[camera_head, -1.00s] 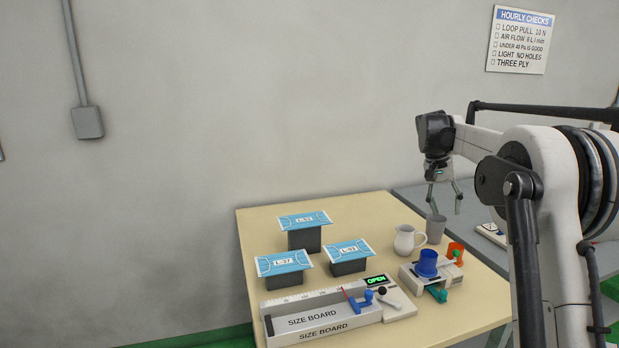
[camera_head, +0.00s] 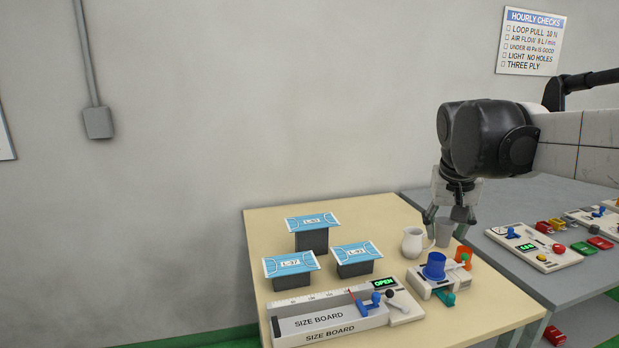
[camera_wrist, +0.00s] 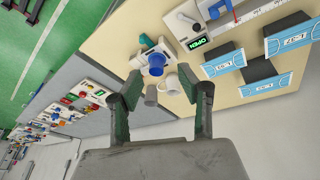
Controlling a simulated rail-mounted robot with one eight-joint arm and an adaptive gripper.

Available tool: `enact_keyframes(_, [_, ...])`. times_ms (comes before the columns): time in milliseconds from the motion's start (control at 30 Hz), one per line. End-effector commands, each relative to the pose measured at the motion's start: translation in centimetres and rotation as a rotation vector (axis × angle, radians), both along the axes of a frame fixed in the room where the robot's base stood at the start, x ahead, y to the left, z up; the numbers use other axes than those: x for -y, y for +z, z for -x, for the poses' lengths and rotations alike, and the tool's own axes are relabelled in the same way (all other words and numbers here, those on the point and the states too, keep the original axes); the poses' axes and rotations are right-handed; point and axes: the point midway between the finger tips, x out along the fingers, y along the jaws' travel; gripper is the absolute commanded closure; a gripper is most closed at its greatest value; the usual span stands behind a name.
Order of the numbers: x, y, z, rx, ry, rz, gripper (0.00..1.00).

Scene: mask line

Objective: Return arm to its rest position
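My gripper (camera_head: 450,218) hangs from my arm above the right back part of the wooden table (camera_head: 400,330), near the grey cup and the white jug. In the wrist view my gripper (camera_wrist: 162,108) has its two fingers spread wide apart. Nothing is held between them. The grey cup (camera_wrist: 151,95) and white jug (camera_wrist: 172,84) show beyond the fingers, apart from them. In the head view the grey cup (camera_head: 444,236) stands partly behind a fingertip, and the white jug (camera_head: 412,242) is just left of it.
Three blue masks (camera_head: 312,221) lie on dark blocks. A size board (camera_head: 330,320) with a green OPEN display is at the front. A fixture with a blue cup (camera_head: 434,266) stands right of it. A grey bench (camera_head: 560,275) with several devices is to the right.

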Motion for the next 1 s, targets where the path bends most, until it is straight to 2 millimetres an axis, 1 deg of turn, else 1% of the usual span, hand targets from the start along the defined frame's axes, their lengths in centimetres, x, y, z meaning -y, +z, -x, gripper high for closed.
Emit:
enact_keyframes(33, [-0.6, -0.3, 1.6, 0.016, 0.015, -0.004, 0.63])
enact_keyframes(267, [-3.0, -2.1, 7.5, 0.095, 0.078, -0.021, 0.63])
enact_keyframes(400, [-4.3, -3.8, 11.1, 0.143, 0.114, -0.033, 0.63])
enact_keyframes(467, [-4.8, -4.6, 12.5, 0.164, 0.129, -0.035, 0.63])
enact_keyframes(600, [-5.9, -6.8, 15.8, 0.212, 0.164, -0.046, 0.63])
enact_keyframes(700, [-6.6, -8.4, 17.8, 0.244, 0.186, -0.052, 0.63])
enact_keyframes(800, [-7.1, -9.8, 19.3, 0.269, 0.202, -0.057, 0.63])
enact_keyframes(900, [-7.4, -10.7, 20.2, 0.286, 0.212, -0.06, 0.63])
enact_keyframes(1000, [-7.5, -11.2, 20.7, 0.295, 0.218, -0.061, 0.63])
